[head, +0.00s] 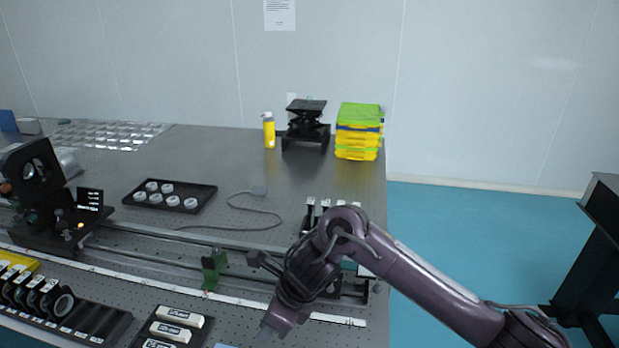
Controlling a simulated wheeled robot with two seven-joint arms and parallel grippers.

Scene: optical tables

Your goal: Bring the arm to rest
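My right arm (425,285) comes in from the lower right and reaches over the front right part of the optical table (240,170). Its elbow-like bend is near the table's right edge. My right gripper (273,322) points down and to the left above the perforated front strip of the table. Its fingertips are seen from behind and above, so its opening is unclear. I see nothing held in it. My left arm and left gripper are not in view.
A rail with a green mount (212,268) runs close by the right gripper. A black tray of white pieces (170,197), a yellow bottle (269,131), a black lab jack (306,125) and stacked yellow-green boxes (358,132) stand farther back. A box of labelled white blocks (172,331) is front left.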

